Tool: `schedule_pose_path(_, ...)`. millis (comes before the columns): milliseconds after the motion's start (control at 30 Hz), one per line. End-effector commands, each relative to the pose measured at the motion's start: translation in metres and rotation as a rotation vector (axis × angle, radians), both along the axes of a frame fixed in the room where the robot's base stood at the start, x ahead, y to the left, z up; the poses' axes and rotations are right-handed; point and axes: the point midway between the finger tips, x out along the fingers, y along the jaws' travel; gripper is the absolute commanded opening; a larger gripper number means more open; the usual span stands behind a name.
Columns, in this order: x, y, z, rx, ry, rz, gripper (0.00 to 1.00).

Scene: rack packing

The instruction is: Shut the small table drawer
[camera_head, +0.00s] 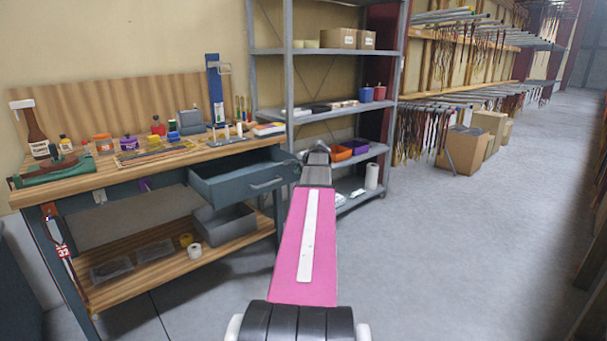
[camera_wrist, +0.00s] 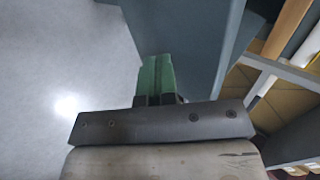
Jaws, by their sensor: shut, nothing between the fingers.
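The small table drawer (camera_head: 265,183) is blue-grey with a bar handle and hangs open under the right part of the wooden workbench top (camera_head: 75,182). Its inside looks empty from here. In the head view my arm's end is just right of the drawer's front corner; the fingers cannot be made out there. In the wrist view my gripper (camera_wrist: 155,72) has green fingers, shut together with nothing held. A blue-grey panel, likely the drawer (camera_wrist: 195,35), lies close beyond and right of the fingertips. I cannot tell whether they touch.
A grey metal shelf rack (camera_head: 290,75) stands right behind the drawer, close to my arm. Bottles, jars and tools crowd the bench top. A grey bin (camera_head: 225,225) sits on the lower shelf. Cardboard boxes (camera_head: 463,150) stand farther right. The floor (camera_head: 460,260) at right is clear.

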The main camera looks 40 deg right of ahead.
Motion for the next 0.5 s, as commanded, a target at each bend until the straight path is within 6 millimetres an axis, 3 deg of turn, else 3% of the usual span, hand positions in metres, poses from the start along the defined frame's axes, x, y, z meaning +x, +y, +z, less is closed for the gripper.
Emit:
schedule_pose_path(33, 0.017, -0.001, 0.000, 0.001, 0.000, 0.003, 0.00)
schedule_pose_path(500, 0.142, 0.009, 0.000, 0.001, 0.000, 0.002, 0.00)
